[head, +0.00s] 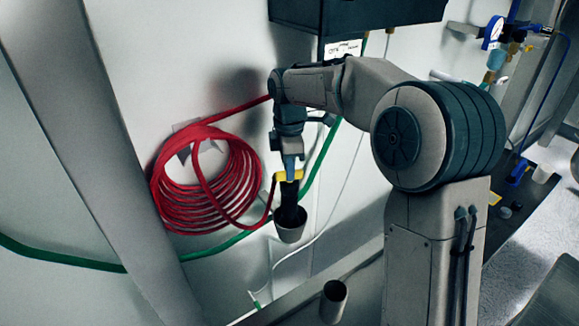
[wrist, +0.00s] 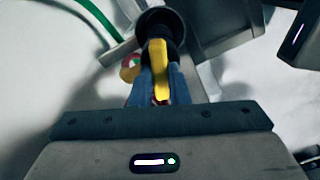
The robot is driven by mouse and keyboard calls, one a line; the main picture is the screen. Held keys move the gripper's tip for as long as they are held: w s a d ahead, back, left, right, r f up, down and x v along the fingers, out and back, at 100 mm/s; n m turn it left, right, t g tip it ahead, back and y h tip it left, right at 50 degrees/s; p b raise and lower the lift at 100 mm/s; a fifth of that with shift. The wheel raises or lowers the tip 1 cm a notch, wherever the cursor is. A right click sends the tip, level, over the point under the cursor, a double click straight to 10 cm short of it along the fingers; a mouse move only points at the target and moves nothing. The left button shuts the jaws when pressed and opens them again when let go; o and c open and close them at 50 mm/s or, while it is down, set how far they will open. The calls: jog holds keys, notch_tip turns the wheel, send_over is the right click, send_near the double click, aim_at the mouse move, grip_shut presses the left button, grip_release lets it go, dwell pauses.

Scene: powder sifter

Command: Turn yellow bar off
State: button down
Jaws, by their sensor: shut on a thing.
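The yellow bar (head: 290,175) sits on top of a dark upright fitting (head: 289,205) in front of the wall. In the wrist view the yellow bar (wrist: 158,70) runs lengthwise between the fingers of my gripper (wrist: 155,92). In the head view my gripper (head: 290,172) points down from above and is shut on the bar. The fingers hide part of the bar. A grey cup-like end (head: 290,231) shows at the bottom of the fitting.
A coiled red hose (head: 208,185) hangs on the wall left of the gripper. A green hose (head: 322,160) runs behind the arm. A dark box (head: 355,14) is mounted above. An open grey pipe (head: 333,298) stands below.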

dwell(0.8)
jog(key=c, duration=1.4)
grip_release()
jog(key=shift+r, duration=0.1)
notch_tip(320, 180, up, 14)
jog(key=shift+f+b, duration=0.15)
jog(key=shift+b, duration=0.2)
